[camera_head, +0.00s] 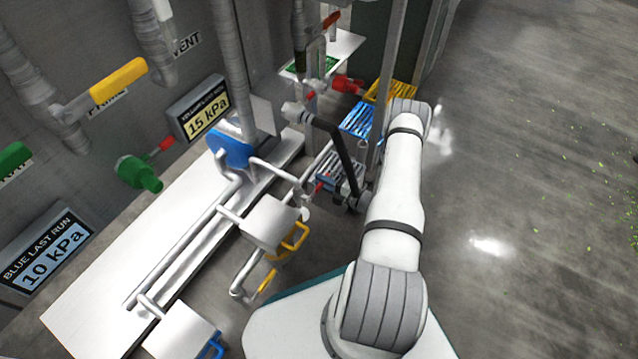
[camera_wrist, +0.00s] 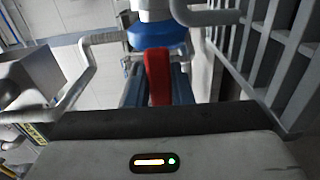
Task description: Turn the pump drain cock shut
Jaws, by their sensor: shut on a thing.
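A red lever handle (camera_wrist: 157,75) stands in the middle of the wrist view, in front of a blue body (camera_wrist: 150,34) with a white pipe fitting above it. I take this red lever to be the pump drain cock's handle. In the head view a small red piece (camera_head: 319,187) shows beside my gripper (camera_head: 328,186), low among white pipes. The blue pump (camera_head: 231,150) sits on the white bench, left of my gripper.
White pipes and a white box with a yellow handle (camera_head: 294,240) stand close to my gripper. Upright grey posts (camera_head: 385,90) and blue (camera_head: 361,122) and yellow (camera_head: 392,92) slatted racks are behind it. Grey bars (camera_wrist: 285,55) lie right in the wrist view. Open floor lies right.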

